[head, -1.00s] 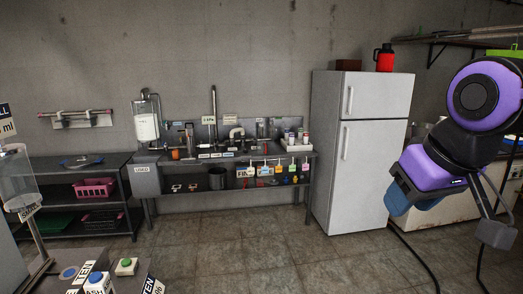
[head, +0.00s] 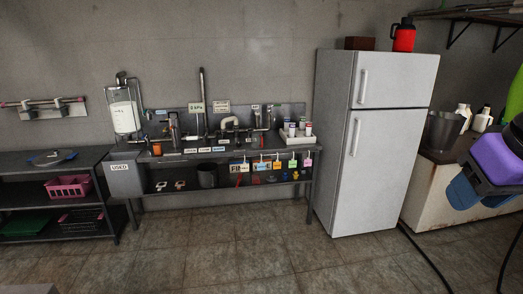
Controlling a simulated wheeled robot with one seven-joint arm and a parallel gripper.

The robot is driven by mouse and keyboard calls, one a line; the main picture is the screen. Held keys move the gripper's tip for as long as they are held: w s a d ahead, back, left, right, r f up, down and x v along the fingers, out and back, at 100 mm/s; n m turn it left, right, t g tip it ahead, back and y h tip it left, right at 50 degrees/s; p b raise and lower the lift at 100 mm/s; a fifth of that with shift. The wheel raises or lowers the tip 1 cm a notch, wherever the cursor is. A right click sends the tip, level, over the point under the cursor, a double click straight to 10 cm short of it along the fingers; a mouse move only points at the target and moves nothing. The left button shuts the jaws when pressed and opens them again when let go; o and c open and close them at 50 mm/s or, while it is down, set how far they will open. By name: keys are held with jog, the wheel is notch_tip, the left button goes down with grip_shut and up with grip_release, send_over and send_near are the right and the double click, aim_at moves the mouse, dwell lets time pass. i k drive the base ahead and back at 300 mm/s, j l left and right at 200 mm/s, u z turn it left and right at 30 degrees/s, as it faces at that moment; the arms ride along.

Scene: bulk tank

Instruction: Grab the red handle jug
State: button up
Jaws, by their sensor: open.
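A red jug (head: 403,40) with a black lid and a black handle on its left side stands upright on top of the white fridge (head: 385,120). On the lower shelf of the steel bench (head: 225,165), several small coloured items hang or stand below colour-marked tags; one looks red (head: 255,180), but it is too small to make out its shape. My gripper (head: 468,188), blue and purple, is at the right edge, partly cut off. It is open, holds nothing visible, and is far from the red jug and the bench.
A brown box (head: 359,43) sits beside the jug on the fridge. A counter (head: 425,200) with a metal pot (head: 442,131) and white bottles stands right of the fridge. A rack with a pink basket (head: 69,187) is at left. The floor (head: 240,250) ahead is clear; a black cable lies at right.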

aim_at(257, 139)
jog(key=i+l+z, duration=0.1)
jog(key=i, duration=1.7)
jog(key=i+l+u, duration=0.1)
jog(key=i+u, duration=0.3)
jog(key=i+l+u, duration=0.25)
jog(key=i+u, duration=0.15)
jog(key=i+l+u, duration=1)
jog(key=l+u, duration=0.2)
jog(key=l, duration=0.25)
